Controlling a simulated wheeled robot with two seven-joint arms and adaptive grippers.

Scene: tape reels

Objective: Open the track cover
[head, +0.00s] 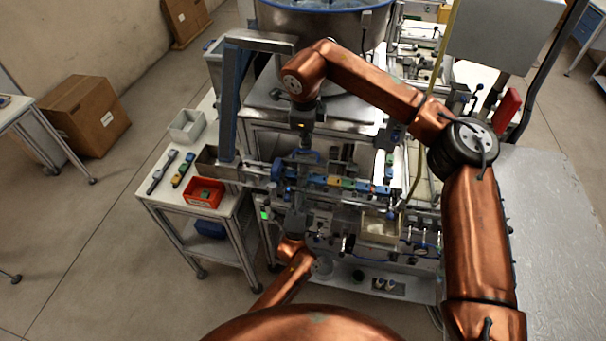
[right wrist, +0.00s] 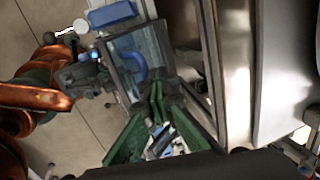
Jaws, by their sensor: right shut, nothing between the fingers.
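The track cover looks like a clear panel (right wrist: 150,42) with a curved blue handle (right wrist: 138,66) in the right wrist view; in the head view it is hard to make out beside the blue parts. The track with coloured pieces (head: 345,184) runs to the right of it. My right gripper (right wrist: 157,104), with green fingers, is shut and empty close to the panel's near edge; I cannot tell whether it touches. In the head view it points down from above the track's left end. My left gripper (head: 296,222) is low at the machine's front left; its fingers are unclear.
A side table at left holds a red bin (head: 204,192), a grey bin (head: 187,126) and small loose parts. A blue-and-grey frame post (head: 229,105) stands close left of my right gripper. A large metal bowl (head: 325,22) is behind. A beige tray (head: 380,229) sits at the front.

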